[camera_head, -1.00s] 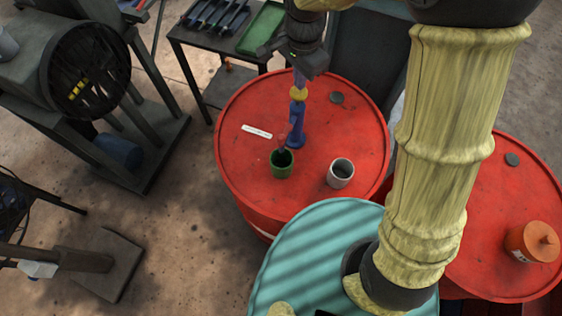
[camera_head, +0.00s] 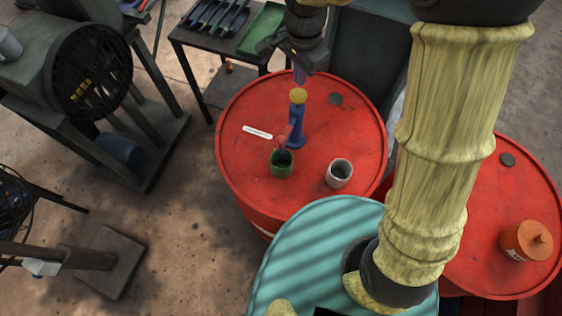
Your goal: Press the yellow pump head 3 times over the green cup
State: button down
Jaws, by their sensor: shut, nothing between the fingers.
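The blue pump (camera_head: 296,125) stands upright on a red drum top (camera_head: 240,165), with its yellow pump head (camera_head: 298,97) on top. A pinkish spout or stream (camera_head: 285,136) shows between the pump and the green cup (camera_head: 281,170); I cannot tell which it is. The green cup stands upright just in front of the pump, slightly left, with a dark inside. My gripper (camera_head: 300,80) is shut and empty, pointing down directly above the yellow head. A small gap seems to show between its fingertips and the head.
A grey cup (camera_head: 340,173) stands right of the green cup. A white strip (camera_head: 257,132) and a dark disc (camera_head: 335,98) lie on the same drum. A second red drum at right holds an orange container (camera_head: 525,241). A table with a green tray (camera_head: 262,27) stands behind.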

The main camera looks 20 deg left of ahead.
notch_tip(320, 180, up, 4)
jog(key=shift+f+p, duration=0.25)
jog(key=shift+p, duration=0.85)
jog(key=s+d+f+n+t+b, duration=0.1)
jog(key=s+d+f+n, duration=0.1)
jog(key=d, duration=0.6)
jog(key=s+d+f+n+b, duration=0.2)
jog(key=d, duration=0.7)
jog(key=s+d+f+n+t+b, duration=0.1)
jog(key=s+d+f+n+b, duration=0.1)
jog(key=d, duration=0.6)
jog(key=shift+s+d+n+t, duration=0.3)
jog(key=shift+s+d+n, duration=0.05)
jog(key=shift+s+n, duration=0.2)
dwell(0.3)
